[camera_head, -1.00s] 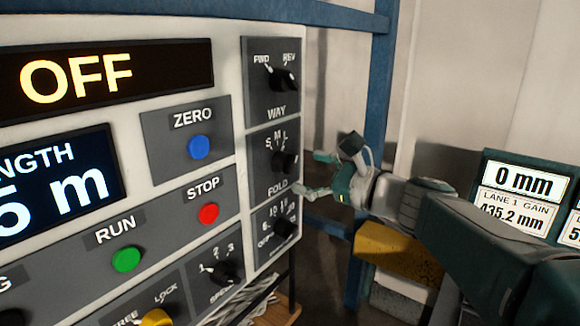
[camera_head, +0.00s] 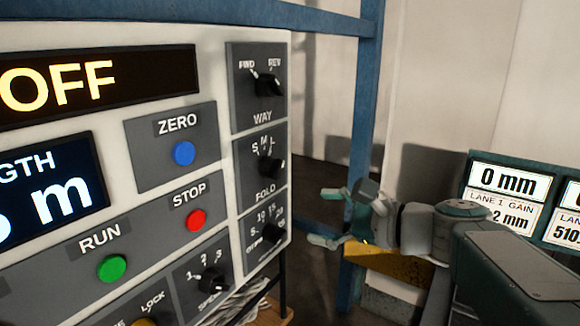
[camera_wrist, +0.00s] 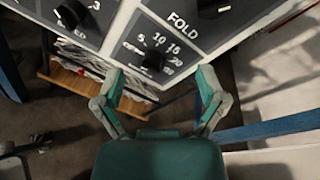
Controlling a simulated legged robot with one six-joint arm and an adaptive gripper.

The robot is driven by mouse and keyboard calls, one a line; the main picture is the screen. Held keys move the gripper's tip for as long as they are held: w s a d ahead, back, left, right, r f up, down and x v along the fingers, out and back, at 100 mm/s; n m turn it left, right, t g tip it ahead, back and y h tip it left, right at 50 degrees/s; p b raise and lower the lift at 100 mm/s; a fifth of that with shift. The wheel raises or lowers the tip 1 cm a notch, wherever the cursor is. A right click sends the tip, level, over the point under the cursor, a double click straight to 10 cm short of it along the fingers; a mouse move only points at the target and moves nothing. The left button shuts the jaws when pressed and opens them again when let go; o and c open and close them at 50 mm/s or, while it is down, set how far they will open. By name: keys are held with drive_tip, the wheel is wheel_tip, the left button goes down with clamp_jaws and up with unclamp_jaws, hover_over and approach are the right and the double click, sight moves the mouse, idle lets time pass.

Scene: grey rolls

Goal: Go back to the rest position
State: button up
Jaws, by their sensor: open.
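My gripper (camera_head: 328,217) is open and empty, to the right of the control panel (camera_head: 215,110) and apart from it in the head view. In the wrist view my gripper (camera_wrist: 160,85) shows its two teal fingers spread, with nothing between them but the panel's lower edge and floor beyond. The FOLD knob (camera_head: 268,167) and the WAY knob (camera_head: 267,84) sit on the panel's right column. A lower knob (camera_head: 272,233) is below them and also shows in the wrist view (camera_wrist: 151,61).
A blue frame post (camera_head: 366,110) stands behind my gripper. A yellow block (camera_head: 395,262) is below my arm. A screen board (camera_head: 510,180) reading "0 mm" stands at right. A wooden shelf with papers (camera_wrist: 100,85) lies under the panel.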

drive_tip(key=s+d+f+n+g+h, duration=0.1)
drive_tip(key=s+d+f+n+h, duration=0.2)
drive_tip(key=s+f+n+h, duration=0.3)
drive_tip(key=s+d+f+n+g+h, duration=0.2)
drive_tip(key=s+d+f+n+h, duration=0.2)
drive_tip(key=s+f+n+h, duration=0.3)
wheel_tip(320, 180, down, 4)
drive_tip(key=s+n, duration=0.2)
drive_tip(key=n, duration=0.2)
drive_tip(key=shift+s, duration=0.35)
drive_tip(key=shift+d, duration=0.1)
drive_tip(key=shift+c, duration=0.4)
